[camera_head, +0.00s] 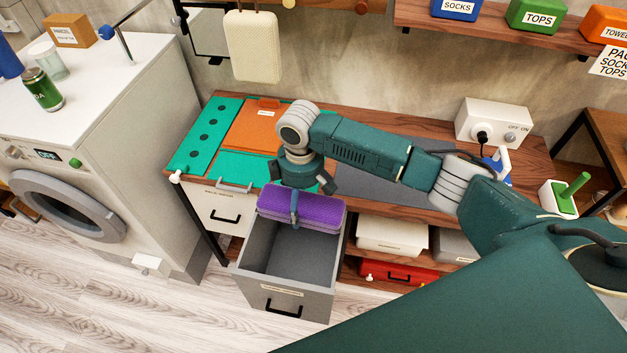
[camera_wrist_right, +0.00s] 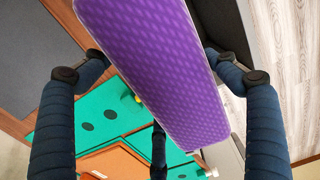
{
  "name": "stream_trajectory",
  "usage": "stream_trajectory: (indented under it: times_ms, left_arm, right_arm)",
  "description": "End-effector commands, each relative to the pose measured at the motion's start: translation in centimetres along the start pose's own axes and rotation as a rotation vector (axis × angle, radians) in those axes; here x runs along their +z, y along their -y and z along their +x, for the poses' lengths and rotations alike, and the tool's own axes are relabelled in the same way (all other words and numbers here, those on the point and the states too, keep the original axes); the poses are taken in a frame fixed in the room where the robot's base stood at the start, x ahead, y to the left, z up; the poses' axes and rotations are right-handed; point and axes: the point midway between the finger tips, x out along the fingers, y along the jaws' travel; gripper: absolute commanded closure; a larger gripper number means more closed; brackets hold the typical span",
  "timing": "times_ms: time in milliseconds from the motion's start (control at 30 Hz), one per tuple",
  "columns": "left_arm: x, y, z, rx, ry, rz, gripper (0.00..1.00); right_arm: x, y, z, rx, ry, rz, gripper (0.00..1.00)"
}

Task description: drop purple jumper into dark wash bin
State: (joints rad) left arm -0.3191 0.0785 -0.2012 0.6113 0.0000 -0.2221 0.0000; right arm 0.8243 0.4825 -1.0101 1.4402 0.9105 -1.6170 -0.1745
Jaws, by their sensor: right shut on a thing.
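The purple jumper (camera_head: 301,208) is a folded, rounded bundle, held above the back part of an open dark grey bin (camera_head: 285,287). My right gripper (camera_head: 296,205) is shut on the jumper from above, with one finger showing down its front side. In the right wrist view the purple jumper (camera_wrist_right: 155,65) fills the middle, between the dark blue fingers of my right gripper (camera_wrist_right: 160,90). The bin's visible inside looks empty; its back part is hidden by the jumper. My left gripper is not in view.
A washing machine (camera_head: 110,120) with a round door stands at the left. A wooden bench (camera_head: 400,205) behind the bin carries green and orange mats and a white switch box (camera_head: 492,122). A white drawer (camera_head: 222,207) sits left of the bin, and white (camera_head: 391,237) and red (camera_head: 398,273) boxes sit to its right.

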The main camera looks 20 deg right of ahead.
Motion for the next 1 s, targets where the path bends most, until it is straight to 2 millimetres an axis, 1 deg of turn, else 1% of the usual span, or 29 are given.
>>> stream_trajectory:
  times_ms: [33,100,200,367,600,700,833,1000]
  left_arm:
    - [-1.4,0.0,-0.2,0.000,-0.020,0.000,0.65]
    - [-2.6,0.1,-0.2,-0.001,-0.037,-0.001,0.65]
    - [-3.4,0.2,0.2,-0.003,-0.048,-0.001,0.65]
    - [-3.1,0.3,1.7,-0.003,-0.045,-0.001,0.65]
    - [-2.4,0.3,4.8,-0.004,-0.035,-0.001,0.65]
    - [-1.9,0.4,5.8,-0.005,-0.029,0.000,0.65]
    - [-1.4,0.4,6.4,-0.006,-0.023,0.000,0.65]
    - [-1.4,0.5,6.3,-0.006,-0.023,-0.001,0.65]
  right_arm:
    - [-0.1,0.2,0.1,0.001,-0.001,-0.020,0.50]
    - [-0.2,0.3,0.4,0.001,-0.001,-0.041,0.50]
    - [-0.2,0.4,1.0,0.002,-0.002,-0.051,0.50]
    - [-0.2,0.4,2.3,0.002,-0.002,-0.051,0.50]
    - [-0.2,0.4,5.2,0.002,-0.002,-0.050,0.50]
    - [-0.2,0.4,6.1,0.002,-0.002,-0.050,0.50]
    - [-0.2,0.4,6.6,0.002,-0.002,-0.049,0.50]
    - [-0.2,0.4,6.5,0.002,-0.002,-0.049,0.50]
